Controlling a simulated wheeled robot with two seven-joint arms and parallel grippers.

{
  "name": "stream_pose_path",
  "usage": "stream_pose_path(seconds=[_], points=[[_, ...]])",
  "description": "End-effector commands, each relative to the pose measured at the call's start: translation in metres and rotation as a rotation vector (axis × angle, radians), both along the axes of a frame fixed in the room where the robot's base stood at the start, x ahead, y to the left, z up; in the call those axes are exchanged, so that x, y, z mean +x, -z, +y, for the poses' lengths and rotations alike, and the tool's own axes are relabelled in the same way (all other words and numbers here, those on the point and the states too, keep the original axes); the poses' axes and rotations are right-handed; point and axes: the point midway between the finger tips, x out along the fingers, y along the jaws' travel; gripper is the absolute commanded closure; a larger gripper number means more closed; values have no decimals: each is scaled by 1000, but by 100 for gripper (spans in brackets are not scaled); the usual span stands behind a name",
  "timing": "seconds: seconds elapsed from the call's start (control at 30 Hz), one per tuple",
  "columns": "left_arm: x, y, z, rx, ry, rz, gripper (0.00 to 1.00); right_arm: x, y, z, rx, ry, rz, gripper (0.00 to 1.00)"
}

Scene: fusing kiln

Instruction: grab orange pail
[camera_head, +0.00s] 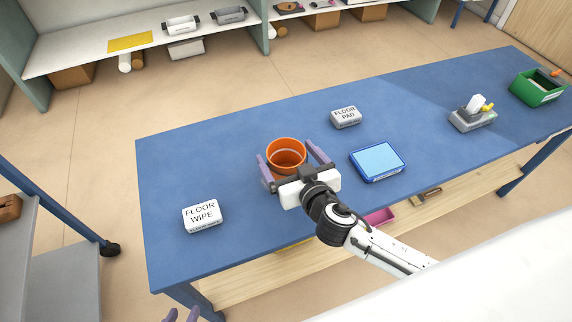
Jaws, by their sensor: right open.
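The orange pail (286,156) stands upright on the blue table (240,120), its open top facing up. My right gripper (287,151) is open, with one purple finger on each side of the pail and its palm on the near side. The fingers appear apart from the pail's wall, though contact is hard to tell. The lower near part of the pail is hidden by the gripper. My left gripper (182,314) shows only its two purple fingertips at the bottom edge, spread apart, with nothing seen between them.
On the table are a floor wipe pack (201,216) to the left, a floor pad pack (345,117) behind right, a blue tray (377,161) close right, a grey tissue holder (472,119) and a green bin (538,88) far right. The table's back left is clear.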

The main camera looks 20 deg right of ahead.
Motion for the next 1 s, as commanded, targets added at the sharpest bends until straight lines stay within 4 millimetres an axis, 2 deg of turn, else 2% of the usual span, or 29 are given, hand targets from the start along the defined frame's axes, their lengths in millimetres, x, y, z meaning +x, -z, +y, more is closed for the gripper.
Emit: stream_pose_path(seconds=[0.1, 0.27, 0.57, 0.8, 0.83, 1.0], points=[[1, -3, 0, -1, -1, -3, 69, 19, 2, 4, -3, 0, -3, 8], [2, -3, 0, -2, -1, -8, 69, 37, 10, 5, -1, 1, -1, 8], [9, -6, 0, -2, -2, -20, 69, 41, 11, 5, 0, 0, 0, 8], [9, -6, 0, -1, -1, -18, 69, 41, 11, 5, 0, 0, 0, 49], [8, -6, 0, -1, -1, -18, 69, 40, 11, 5, 0, 0, 0, 52], [7, -5, 0, -1, 0, -14, 69, 41, 11, 5, 0, 0, -1, 52]])
